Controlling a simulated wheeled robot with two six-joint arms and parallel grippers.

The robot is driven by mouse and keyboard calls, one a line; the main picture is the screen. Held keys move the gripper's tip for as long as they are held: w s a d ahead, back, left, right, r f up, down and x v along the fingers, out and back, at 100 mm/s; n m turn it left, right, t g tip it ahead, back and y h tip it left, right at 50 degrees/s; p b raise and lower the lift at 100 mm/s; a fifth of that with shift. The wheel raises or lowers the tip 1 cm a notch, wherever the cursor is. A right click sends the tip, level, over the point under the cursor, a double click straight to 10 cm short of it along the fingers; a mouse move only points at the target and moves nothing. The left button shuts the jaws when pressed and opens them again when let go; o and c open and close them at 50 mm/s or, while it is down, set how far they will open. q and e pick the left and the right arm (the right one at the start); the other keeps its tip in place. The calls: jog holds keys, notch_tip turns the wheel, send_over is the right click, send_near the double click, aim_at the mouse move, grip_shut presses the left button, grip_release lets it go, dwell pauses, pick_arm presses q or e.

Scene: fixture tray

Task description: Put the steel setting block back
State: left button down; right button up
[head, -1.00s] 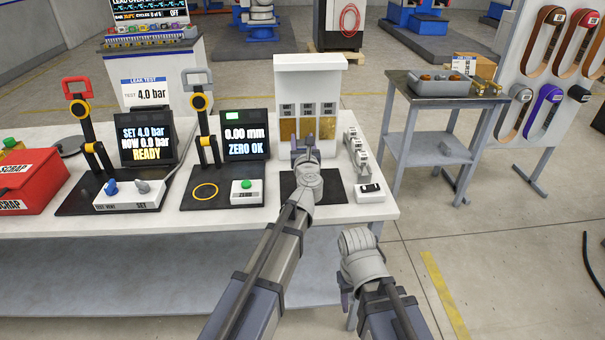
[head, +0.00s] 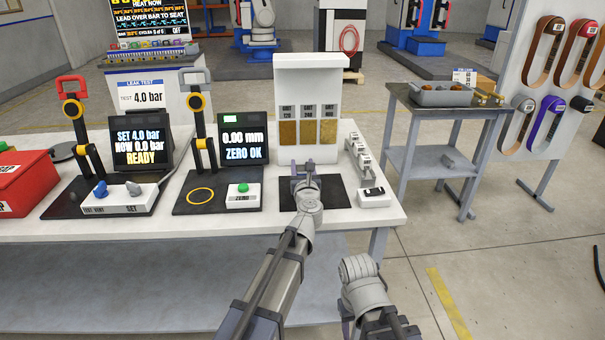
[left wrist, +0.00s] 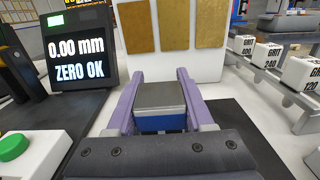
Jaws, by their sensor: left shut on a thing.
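The steel setting block (left wrist: 160,96) is a grey-topped block between my left gripper's purple fingers in the left wrist view, with blue showing on its lower front. My left gripper (left wrist: 160,78) is shut on it. In the head view the left gripper (head: 305,170) is over the dark mat (head: 332,193) in front of the white board of swatches; the block is hardly visible there. I cannot tell whether the block touches the mat. My right arm is low at the bottom of the head view, and its fingers are not clear.
The gauge stand with its "0.00 mm ZERO OK" screen (head: 244,138) and green-button box (head: 243,195) is left of the mat. The swatch board (head: 308,75) stands behind. Grit blocks (left wrist: 273,54) on a rack and a small white box (head: 374,197) are to the right.

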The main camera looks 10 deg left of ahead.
pick_arm(q)
jog(key=shift+f, duration=0.15)
jog(key=shift+f, duration=0.15)
jog(key=shift+c, duration=1.4)
grip_release()
jog(key=shift+r, duration=0.35)
jog(key=v, duration=1.2)
jog(key=shift+s+f, duration=0.1)
jog(key=shift+f, duration=0.05)
